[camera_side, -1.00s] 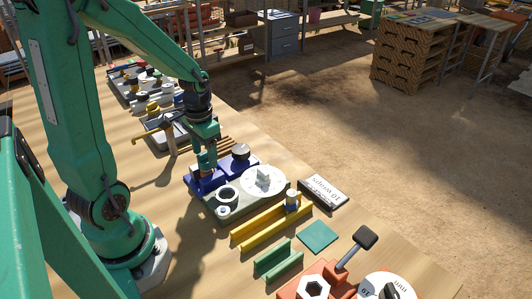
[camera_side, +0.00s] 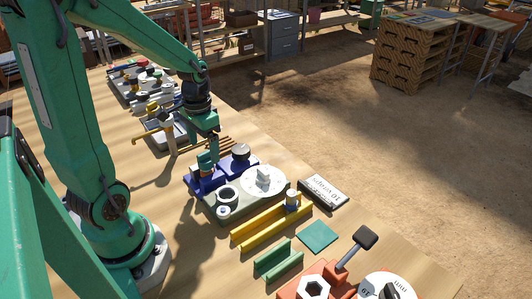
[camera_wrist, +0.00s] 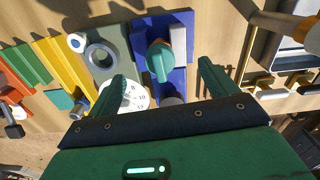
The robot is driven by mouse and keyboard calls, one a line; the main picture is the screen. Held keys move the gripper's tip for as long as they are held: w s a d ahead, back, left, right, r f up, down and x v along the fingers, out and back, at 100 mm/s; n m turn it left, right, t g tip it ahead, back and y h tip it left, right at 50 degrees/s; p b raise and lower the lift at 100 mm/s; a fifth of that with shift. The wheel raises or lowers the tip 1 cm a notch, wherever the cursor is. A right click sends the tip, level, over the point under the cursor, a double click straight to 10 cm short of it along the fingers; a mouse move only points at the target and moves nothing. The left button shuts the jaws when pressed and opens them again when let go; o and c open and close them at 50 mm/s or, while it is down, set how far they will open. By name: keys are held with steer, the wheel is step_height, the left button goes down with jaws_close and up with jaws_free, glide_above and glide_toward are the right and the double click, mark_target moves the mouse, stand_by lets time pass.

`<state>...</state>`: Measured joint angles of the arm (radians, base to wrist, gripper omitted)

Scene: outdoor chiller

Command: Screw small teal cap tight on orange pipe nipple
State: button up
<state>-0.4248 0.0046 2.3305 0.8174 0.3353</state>
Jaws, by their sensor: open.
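The small teal cap (camera_wrist: 158,48) sits over the orange pipe nipple (camera_wrist: 161,66) on a blue block (camera_wrist: 178,25) in the wrist view. Only a little orange shows beside the cap, and I cannot tell how tight it is. In the side view the cap (camera_side: 205,158) stands upright on the blue block at the middle of the bench. My gripper (camera_wrist: 161,73) is open and empty, with one finger on each side of the cap in the picture. In the side view my gripper (camera_side: 213,150) hangs just above and beside the cap, apparently apart from it.
A grey-green plate with a dark ring (camera_side: 228,194) and a white dial (camera_side: 263,181) adjoins the blue block. Yellow rails (camera_side: 262,228), green rails (camera_side: 278,259) and a teal square (camera_side: 317,236) lie nearer. A grey tray (camera_side: 160,135) with a yellow-handled post stands behind.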

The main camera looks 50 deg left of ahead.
step_height(320, 180, up, 10)
steer(key=shift+f, duration=0.15)
stand_by(0.7)
stand_by(0.4)
step_height(320, 180, up, 8)
glide_above(205, 152)
steer(key=shift+f, duration=0.1)
stand_by(0.4)
steer(key=shift+d, duration=0.1)
steer(key=s+d+f+t, duration=0.2)
steer(key=d+t, duration=0.1)
steer(key=d, duration=0.3)
steer(key=s+d+f+m+t, duration=0.1)
steer(key=s+d+f+t, duration=0.1)
steer(key=d, duration=0.4)
steer(key=shift+s+t, duration=0.3)
steer(key=shift+t, duration=0.1)
steer(key=shift+c, duration=0.6)
steer(key=shift+w, duration=0.15)
